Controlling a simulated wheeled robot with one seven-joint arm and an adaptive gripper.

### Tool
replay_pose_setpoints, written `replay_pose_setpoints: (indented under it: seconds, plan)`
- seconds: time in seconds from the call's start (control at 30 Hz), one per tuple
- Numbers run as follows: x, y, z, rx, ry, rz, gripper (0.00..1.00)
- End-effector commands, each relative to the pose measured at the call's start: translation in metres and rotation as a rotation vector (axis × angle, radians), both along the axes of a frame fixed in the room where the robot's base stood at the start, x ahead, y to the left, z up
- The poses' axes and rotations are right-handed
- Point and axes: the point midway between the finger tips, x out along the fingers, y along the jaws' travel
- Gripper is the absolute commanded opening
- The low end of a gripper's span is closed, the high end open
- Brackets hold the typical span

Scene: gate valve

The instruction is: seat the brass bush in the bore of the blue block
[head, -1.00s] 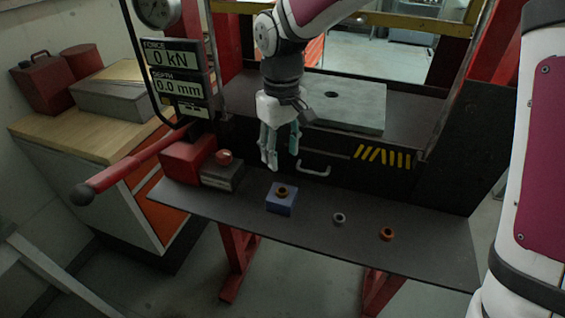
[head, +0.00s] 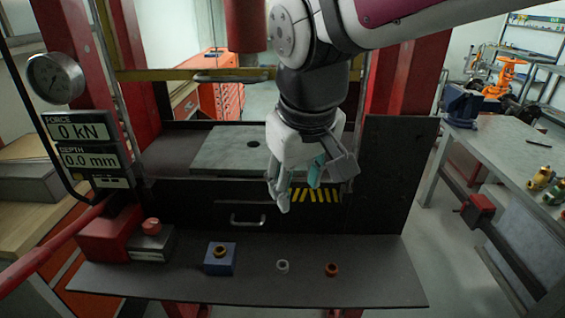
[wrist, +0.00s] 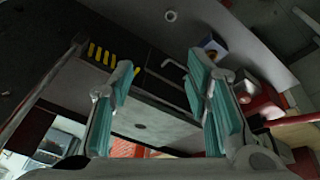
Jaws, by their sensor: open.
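The blue block (head: 219,267) stands on the dark shelf at the front of the press. The brass bush (head: 220,252) sits upright on top of the block, standing proud of it; how far it is in the bore I cannot tell. My gripper (head: 298,196) is open and empty, fingers pointing down, above and to the right of the block and well apart from it. In the wrist view its two teal-padded fingers (wrist: 160,70) are spread with nothing between them. The blue block (wrist: 210,45) shows there partly behind the right finger.
A grey ring (head: 282,266) and a copper-coloured ring (head: 331,269) lie on the shelf (head: 385,285) right of the block. A red block (head: 110,236) and a grey block (head: 150,246) with a red knob stand left. A drawer handle (head: 240,219) projects behind. The shelf's right end is clear.

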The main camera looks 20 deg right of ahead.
Motion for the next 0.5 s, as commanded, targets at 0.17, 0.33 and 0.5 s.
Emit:
replay_pose_setpoints:
  seconds: [0.17, 0.33, 0.5]
  plan:
    - [-0.050, -0.027, 0.011, 0.072, -0.109, -0.111, 0.44]
    - [-0.078, -0.038, 0.009, 0.132, -0.168, -0.172, 0.44]
    - [-0.088, -0.042, 0.007, 0.155, -0.189, -0.193, 0.44]
